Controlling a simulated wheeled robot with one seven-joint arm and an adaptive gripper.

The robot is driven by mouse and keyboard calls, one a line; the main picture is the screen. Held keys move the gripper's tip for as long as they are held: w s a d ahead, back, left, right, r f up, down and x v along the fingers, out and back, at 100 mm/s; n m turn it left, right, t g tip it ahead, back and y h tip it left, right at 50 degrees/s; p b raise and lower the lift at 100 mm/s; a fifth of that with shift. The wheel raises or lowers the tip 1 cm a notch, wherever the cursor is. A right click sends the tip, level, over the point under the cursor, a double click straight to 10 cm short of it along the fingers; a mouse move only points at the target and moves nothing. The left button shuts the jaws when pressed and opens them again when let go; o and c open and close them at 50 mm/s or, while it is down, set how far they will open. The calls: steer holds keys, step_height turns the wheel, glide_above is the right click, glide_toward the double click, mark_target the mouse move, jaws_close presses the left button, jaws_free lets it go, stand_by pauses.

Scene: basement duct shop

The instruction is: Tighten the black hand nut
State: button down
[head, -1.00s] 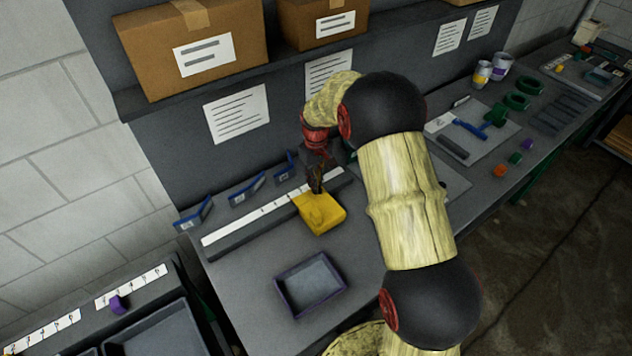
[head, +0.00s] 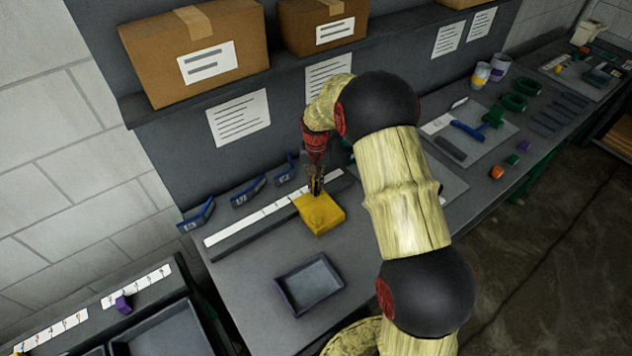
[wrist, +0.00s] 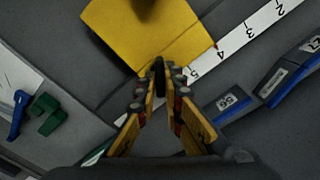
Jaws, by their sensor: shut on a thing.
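A yellow block (head: 322,214) sits on the grey bench, and it also shows at the top of the wrist view (wrist: 135,30). My gripper (head: 316,188) points down at the block's back edge. In the wrist view my gripper (wrist: 160,88) has its fingers closed around a small dark upright piece, which looks like the black hand nut (wrist: 158,68). The nut is mostly hidden by the fingers, and its thread and seat cannot be seen. In the head view it cannot be made out.
A white numbered strip (head: 250,217) runs along the bench behind the block. Several blue labelled holders (head: 248,190) stand at the back left. An empty dark tray (head: 310,284) lies in front. A blue tool (head: 468,131) and green parts (head: 513,102) lie to the right.

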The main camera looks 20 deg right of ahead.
mark_target(316, 186)
steer(key=m+p, duration=0.1)
steer(key=m, duration=0.4)
steer(key=shift+m, duration=0.3)
steer(key=shift+m+p, duration=0.5)
steer(key=shift+m, duration=1.8)
steer(key=c, duration=1.9)
jaws_free()
step_height(316, 186, up, 12)
